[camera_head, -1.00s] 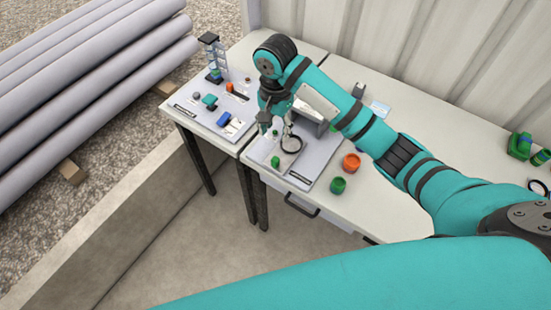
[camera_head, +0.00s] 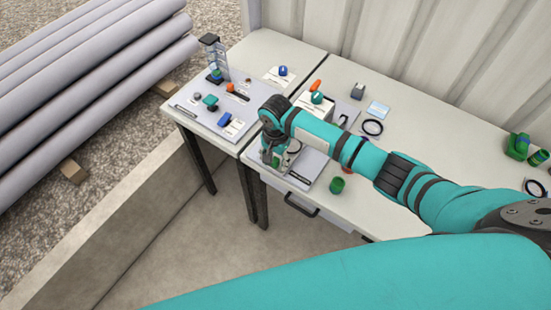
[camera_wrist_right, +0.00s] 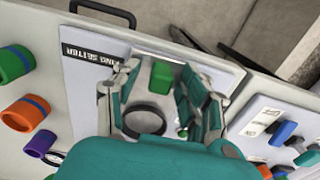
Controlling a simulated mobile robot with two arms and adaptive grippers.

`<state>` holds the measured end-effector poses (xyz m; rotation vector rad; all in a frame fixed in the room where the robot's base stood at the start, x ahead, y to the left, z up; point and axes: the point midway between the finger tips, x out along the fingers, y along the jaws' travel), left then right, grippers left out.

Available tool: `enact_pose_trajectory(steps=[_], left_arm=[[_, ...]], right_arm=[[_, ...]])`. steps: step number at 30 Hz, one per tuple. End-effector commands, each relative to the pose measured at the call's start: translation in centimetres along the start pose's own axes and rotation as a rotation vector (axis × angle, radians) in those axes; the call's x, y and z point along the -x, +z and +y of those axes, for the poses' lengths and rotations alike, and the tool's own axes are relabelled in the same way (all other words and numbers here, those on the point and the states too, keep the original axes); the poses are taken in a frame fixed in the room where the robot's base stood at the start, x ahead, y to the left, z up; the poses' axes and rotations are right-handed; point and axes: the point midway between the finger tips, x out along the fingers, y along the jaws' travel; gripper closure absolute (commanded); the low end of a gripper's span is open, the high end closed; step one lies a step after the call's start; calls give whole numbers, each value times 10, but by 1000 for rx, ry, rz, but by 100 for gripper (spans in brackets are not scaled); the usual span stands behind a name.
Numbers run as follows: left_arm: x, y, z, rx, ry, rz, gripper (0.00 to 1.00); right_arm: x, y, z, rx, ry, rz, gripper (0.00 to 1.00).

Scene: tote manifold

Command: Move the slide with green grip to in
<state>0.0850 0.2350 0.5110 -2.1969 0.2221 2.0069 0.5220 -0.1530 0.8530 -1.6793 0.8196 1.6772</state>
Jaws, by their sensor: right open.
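A dark ring (camera_wrist_right: 145,118) lies behind the grip. My left gripper is not in view.
The neighbouring panel at left carries a teal grip (camera_head: 210,100), a blue grip (camera_head: 224,119) and an orange one (camera_head: 230,87). A green cup (camera_head: 336,185) stands right of the ring panel. An orange cup (camera_wrist_right: 25,112) shows in the wrist view. A drawer handle (camera_head: 302,204) juts out in front.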

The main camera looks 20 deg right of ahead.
Motion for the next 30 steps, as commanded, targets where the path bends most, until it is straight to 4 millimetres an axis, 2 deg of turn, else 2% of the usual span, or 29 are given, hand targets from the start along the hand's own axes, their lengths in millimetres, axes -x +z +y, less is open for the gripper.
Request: enact_pose_trajectory(steps=[4, 14, 25, 28, 30], left_arm=[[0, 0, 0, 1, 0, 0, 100], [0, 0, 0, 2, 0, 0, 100], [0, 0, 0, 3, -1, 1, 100], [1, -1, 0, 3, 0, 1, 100], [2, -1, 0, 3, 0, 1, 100]], right_arm=[[0, 0, 0, 0, 0, 0, 57], [0, 0, 0, 0, 0, -1, 100], [1, -2, 0, -1, 1, 0, 100], [1, -16, 0, -5, 1, 1, 100], [2, -33, -1, -7, 2, 1, 100]])
